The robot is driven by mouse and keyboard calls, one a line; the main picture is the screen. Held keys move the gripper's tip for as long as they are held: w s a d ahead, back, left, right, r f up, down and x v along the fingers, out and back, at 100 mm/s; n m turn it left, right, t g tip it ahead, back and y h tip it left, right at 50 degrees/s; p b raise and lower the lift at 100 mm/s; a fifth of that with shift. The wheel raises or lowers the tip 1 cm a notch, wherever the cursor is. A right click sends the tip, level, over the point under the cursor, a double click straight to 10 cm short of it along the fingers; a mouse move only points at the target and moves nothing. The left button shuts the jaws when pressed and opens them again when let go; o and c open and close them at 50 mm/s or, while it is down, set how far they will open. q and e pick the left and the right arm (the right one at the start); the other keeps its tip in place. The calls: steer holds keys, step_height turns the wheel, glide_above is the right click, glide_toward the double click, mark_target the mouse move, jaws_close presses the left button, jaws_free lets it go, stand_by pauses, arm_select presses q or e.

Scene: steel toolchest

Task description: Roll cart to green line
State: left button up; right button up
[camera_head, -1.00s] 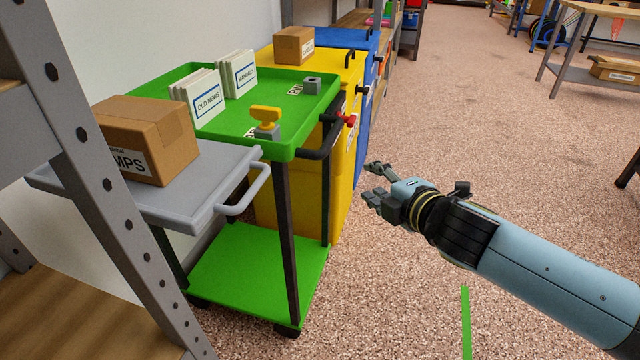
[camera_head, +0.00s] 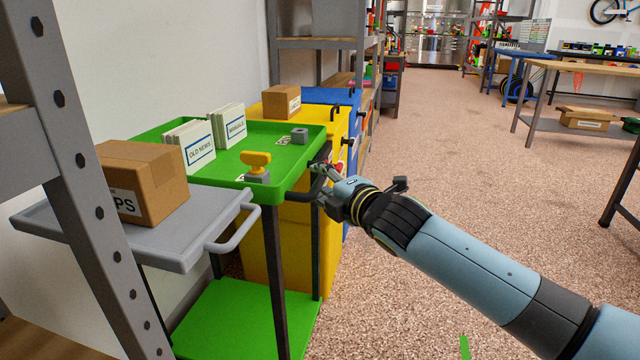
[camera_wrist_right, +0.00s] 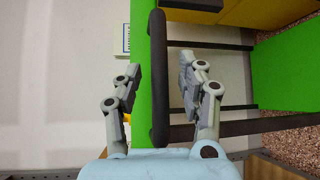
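The green cart has a top tray (camera_head: 232,172), black posts and a green lower shelf (camera_head: 245,325). Its black push handle (camera_head: 300,195) is at the tray's right end. My right gripper (camera_head: 318,182) is at this handle. In the right wrist view, the black handle bar (camera_wrist_right: 158,95) lies between the open fingers (camera_wrist_right: 160,66), with a gap visible on both sides. The green line (camera_head: 464,347) shows on the floor at the bottom edge, mostly out of frame. My left gripper is not in view.
A grey shelf cart (camera_head: 190,235) with a cardboard box (camera_head: 145,180) stands close left. Yellow (camera_head: 270,240) and blue cabinets (camera_head: 352,125) stand behind. Floor to the right is clear.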

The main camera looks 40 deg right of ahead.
steer(key=shift+w+f, duration=0.1)
steer(key=shift+w, duration=0.4)
steer(key=shift+c, duration=0.4)
jaws_close()
